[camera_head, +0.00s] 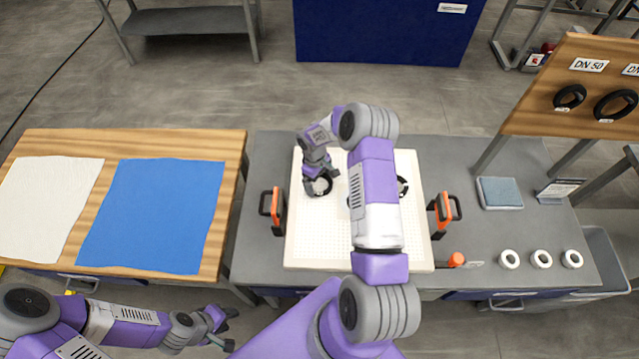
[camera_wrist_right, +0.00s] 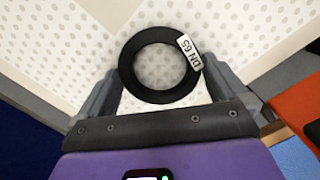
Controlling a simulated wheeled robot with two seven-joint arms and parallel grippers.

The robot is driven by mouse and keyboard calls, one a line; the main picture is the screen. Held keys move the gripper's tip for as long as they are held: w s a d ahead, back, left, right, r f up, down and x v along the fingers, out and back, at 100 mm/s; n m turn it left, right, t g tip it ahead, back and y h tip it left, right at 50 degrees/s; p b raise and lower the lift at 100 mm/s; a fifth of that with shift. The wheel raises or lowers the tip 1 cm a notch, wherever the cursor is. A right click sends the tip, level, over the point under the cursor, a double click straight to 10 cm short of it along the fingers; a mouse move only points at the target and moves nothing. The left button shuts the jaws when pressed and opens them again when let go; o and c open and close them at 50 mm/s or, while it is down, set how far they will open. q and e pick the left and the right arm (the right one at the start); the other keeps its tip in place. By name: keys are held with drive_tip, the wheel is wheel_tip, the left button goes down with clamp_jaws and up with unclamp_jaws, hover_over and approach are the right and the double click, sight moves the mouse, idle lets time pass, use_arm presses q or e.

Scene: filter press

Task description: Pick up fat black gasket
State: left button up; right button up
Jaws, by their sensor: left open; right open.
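A black ring gasket with a white "DN 65" tag lies flat on the white perforated plate (camera_head: 303,245); it shows in the right wrist view (camera_wrist_right: 129,74) and in the head view (camera_head: 328,190). My right gripper (camera_head: 318,184) is over it, open, with one finger on each side of the ring; whether they touch it I cannot tell. Another black gasket (camera_head: 403,187) lies on the plate, partly hidden behind my right arm. My left gripper (camera_head: 222,328) is open and empty, low in front of the wooden table.
Orange-handled parts (camera_head: 277,208) flank the plate, with another at its right (camera_head: 443,212). White rings (camera_head: 541,259) and a blue-grey pad (camera_head: 499,193) lie on the bench's right. Black gaskets (camera_head: 570,97) hang on a wooden board. A wooden table (camera_head: 227,218) with blue and white cloths stands left.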

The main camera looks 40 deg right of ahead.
drive_tip(key=c, duration=0.7)
drive_tip(key=shift+c, duration=0.2)
